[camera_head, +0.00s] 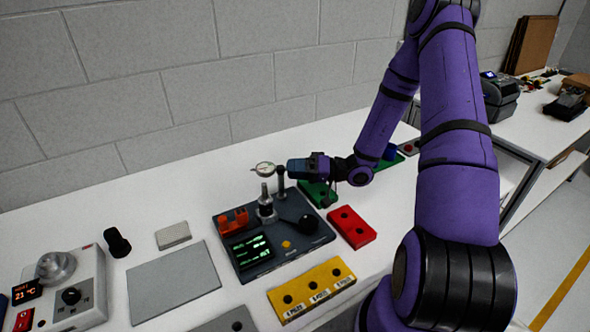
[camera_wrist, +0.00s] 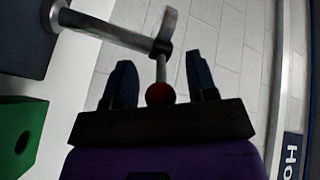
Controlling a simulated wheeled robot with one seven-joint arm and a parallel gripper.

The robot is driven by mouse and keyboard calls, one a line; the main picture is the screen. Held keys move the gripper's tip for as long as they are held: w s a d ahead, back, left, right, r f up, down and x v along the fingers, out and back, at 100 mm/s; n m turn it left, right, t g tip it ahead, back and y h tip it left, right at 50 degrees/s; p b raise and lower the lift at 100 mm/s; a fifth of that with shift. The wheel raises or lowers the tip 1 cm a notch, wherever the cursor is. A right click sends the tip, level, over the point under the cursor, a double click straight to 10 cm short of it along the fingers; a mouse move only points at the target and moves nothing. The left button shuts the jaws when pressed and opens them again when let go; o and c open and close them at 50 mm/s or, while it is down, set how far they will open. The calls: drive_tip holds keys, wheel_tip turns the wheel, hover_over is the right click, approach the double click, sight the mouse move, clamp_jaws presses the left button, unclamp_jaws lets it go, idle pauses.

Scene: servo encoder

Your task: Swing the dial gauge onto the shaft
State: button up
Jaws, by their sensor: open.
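The dial gauge (camera_head: 264,169) has a round white face and sits at the top of a dark post (camera_head: 281,182) on the dark test unit. The metal shaft (camera_head: 265,204) stands upright on the same unit, below and about in line with the gauge in the head view. My gripper (camera_head: 291,168) is level with the post top, to its right. In the wrist view my gripper (camera_wrist: 161,82) is open, with a red ball (camera_wrist: 160,94) on a thin stem between its fingers. The silvery post (camera_wrist: 110,29) reaches in from the upper left there. Whether a finger touches the ball is unclear.
The dark test unit (camera_head: 244,268) carries orange parts, a green-lit display and a black knob. Around it are a yellow block (camera_head: 311,289), a red block (camera_head: 351,227), a green block (camera_head: 317,193) and a grey plate (camera_head: 172,284). The white table behind is clear.

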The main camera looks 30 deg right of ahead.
sight(280, 169)
drive_tip(key=shift+c, duration=0.4)
clamp_jaws()
drive_tip(key=shift+w, duration=0.1)
drive_tip(key=n+g+y, duration=0.1)
drive_tip(key=n+g, duration=0.1)
drive_tip(key=w+n+g, duration=0.1)
drive_tip(key=g, duration=0.2)
drive_tip(key=n+g+y, duration=0.1)
drive_tip(key=n+g, duration=0.1)
drive_tip(key=g, duration=0.1)
drive_tip(key=shift+w+d+n+y, duration=0.25)
drive_tip(key=shift+w+n+y, duration=0.05)
drive_tip(key=shift+w, duration=0.1)
drive_tip(key=n+g, duration=0.1)
drive_tip(key=g, duration=0.2)
drive_tip(key=w+n+g, duration=0.1)
drive_tip(key=n+g, duration=0.1)
drive_tip(key=shift+w+a+n+g, duration=0.1)
drive_tip(key=shift+w+n+g, duration=0.05)
drive_tip(key=shift+n+g, duration=0.2)
drive_tip(key=shift+w+a+n+g+h, duration=0.1)
drive_tip(key=shift+w+n+g+h, duration=0.1)
drive_tip(key=shift+n+g+h, duration=0.55)
drive_tip(key=shift+w+a+n+g+h, duration=0.2)
drive_tip(key=shift+n+g, duration=0.3)
drive_tip(key=shift+g, duration=0.6)
drive_tip(key=shift+w+n+g+h, duration=0.15)
drive_tip(key=shift+n+g+h, duration=0.45)
drive_tip(key=shift+g, duration=0.3)
